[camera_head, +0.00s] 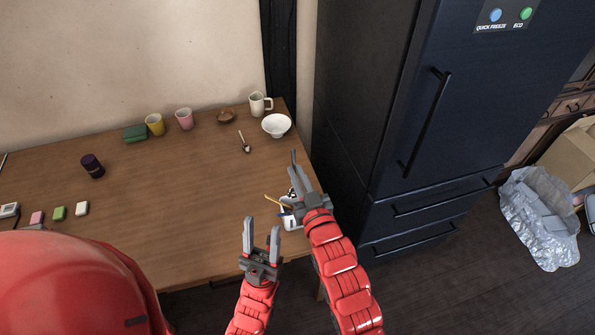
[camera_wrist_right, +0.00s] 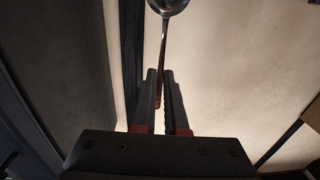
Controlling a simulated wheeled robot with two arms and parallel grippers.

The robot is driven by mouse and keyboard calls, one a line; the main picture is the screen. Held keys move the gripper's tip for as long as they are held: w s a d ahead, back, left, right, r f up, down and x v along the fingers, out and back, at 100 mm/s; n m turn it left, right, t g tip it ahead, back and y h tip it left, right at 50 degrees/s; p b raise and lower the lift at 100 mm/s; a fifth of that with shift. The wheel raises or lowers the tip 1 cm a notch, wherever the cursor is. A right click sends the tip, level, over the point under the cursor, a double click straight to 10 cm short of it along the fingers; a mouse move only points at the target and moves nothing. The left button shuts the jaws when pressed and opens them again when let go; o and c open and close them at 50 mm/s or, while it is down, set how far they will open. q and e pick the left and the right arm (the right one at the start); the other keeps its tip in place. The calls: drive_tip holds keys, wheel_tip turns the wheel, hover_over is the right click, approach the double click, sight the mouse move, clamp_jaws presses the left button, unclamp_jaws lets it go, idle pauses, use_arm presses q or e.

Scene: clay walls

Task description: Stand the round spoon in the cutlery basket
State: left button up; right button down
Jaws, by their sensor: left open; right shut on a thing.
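My right gripper (camera_head: 295,168) is shut on a spoon, raised above the right end of the table. In the right wrist view the spoon (camera_wrist_right: 165,35) has a round metal bowl at the top edge, partly cut off, and its thin handle runs down between the fingers (camera_wrist_right: 161,76). In the head view I cannot make out the spoon clearly. The cutlery basket (camera_head: 290,221) is a small pale container near the table's right edge, partly hidden behind my right gripper, with a yellowish utensil (camera_head: 277,202) sticking out. My left gripper (camera_head: 262,230) is open and empty, just left of and below the basket.
Another spoon (camera_head: 244,141), a white bowl (camera_head: 276,126), a white mug (camera_head: 257,104), pink and yellow cups and a dark jar (camera_head: 92,166) stand on the wooden table (camera_head: 180,200). A dark fridge (camera_head: 420,120) closes off the right. The table's middle is clear.

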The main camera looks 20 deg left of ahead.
drive_tip(key=shift+f+b, duration=2.45)
drive_tip(key=shift+f, duration=2.8)
drive_tip(key=c, duration=0.9)
unclamp_jaws()
drive_tip(key=shift+s, duration=0.1)
drive_tip(key=b, duration=0.3)
approach(295, 196)
drive_tip(key=v, duration=0.9)
